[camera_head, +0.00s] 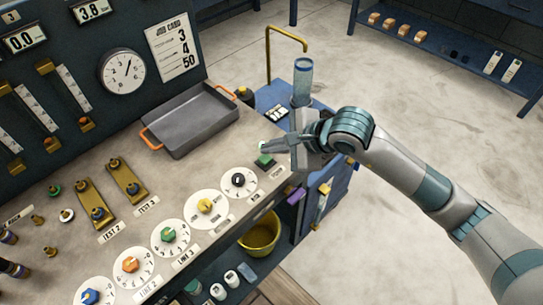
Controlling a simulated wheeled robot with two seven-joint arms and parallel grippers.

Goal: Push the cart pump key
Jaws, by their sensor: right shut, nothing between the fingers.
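My right gripper (268,146) comes in from the right and is shut and empty. Its fingertips point left, close above a green key (265,161) at the right end of the sloping control panel (205,160). I cannot tell whether they touch it. A small label lies beside this key, too small to read. The blue cart (270,97) stands just behind, with a clear cylinder (302,80) and a brass rail (268,55). White keys (277,112) sit on the cart's top. My wrist hides part of the cart. My left gripper is not in view.
A grey tray with orange handles (190,120) lies on the panel. Several coloured knobs, such as a black one (238,180) and a yellow one (205,205), line its front. A yellow bucket (260,237) stands below. The floor (420,115) at the right is clear.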

